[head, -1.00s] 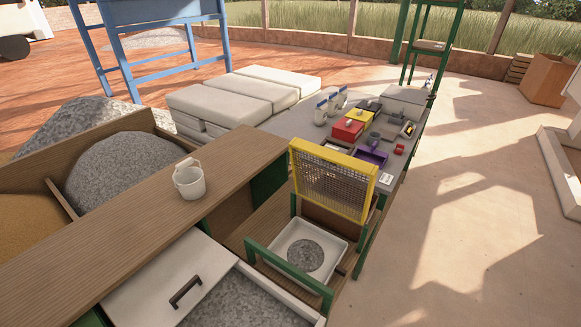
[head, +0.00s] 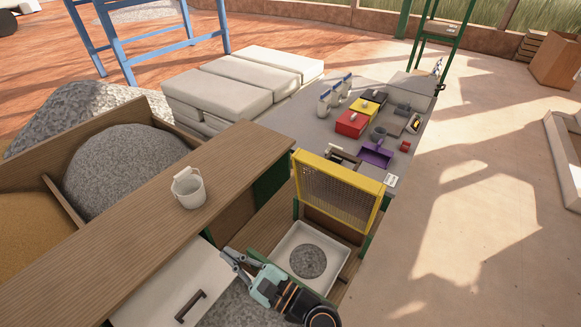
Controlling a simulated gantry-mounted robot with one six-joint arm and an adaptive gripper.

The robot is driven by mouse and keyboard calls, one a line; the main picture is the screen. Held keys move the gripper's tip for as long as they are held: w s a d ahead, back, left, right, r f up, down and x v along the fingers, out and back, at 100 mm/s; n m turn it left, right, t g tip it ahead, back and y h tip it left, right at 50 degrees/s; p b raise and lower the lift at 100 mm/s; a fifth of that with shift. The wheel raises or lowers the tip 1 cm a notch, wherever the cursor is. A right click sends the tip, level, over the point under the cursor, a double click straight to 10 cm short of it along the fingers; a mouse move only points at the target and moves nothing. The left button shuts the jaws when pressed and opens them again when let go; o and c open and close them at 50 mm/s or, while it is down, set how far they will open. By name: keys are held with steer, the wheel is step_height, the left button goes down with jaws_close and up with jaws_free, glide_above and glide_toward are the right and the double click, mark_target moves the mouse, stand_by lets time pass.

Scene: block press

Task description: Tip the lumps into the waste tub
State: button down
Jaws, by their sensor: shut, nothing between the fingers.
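A yellow-framed mesh screen (head: 338,190) stands steeply tilted above a white tray (head: 283,249) at the lower middle. A round heap of grey material (head: 308,261) lies in the tray. I cannot make out separate lumps on the mesh or in the heap. No tub is clearly marked as the waste tub; a small white bucket (head: 188,190) stands upright on the wooden ledge. My gripper (head: 230,256) is shut and empty, left of the tray, over the edge of the white lid and the grey bin. It covers part of the tray's near left side.
The white lid (head: 165,285) has a dark handle (head: 190,306). The wooden ledge (head: 120,240) runs beside it. A grey table (head: 300,125) behind the screen holds a red box (head: 351,124), a purple scoop (head: 375,155) and bottles.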

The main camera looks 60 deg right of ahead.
steer(key=s+d+m+h+p, duration=0.2)
steer(key=s+d+m+h, duration=0.3)
steer(key=d+m, duration=0.55)
steer(key=m+g+h, duration=0.6)
steer(key=m+h, duration=0.3)
steer(key=m, duration=1.1)
glide_toward(334, 175)
steer(key=shift+n, duration=0.25)
steer(key=x, duration=0.5)
steer(key=shift+w+a+f+p, duration=0.1)
steer(key=shift+w+f+p, duration=0.1)
steer(key=shift+w+p, duration=0.15)
steer(key=shift+d+r, duration=0.1)
steer(key=shift+d, duration=0.4)
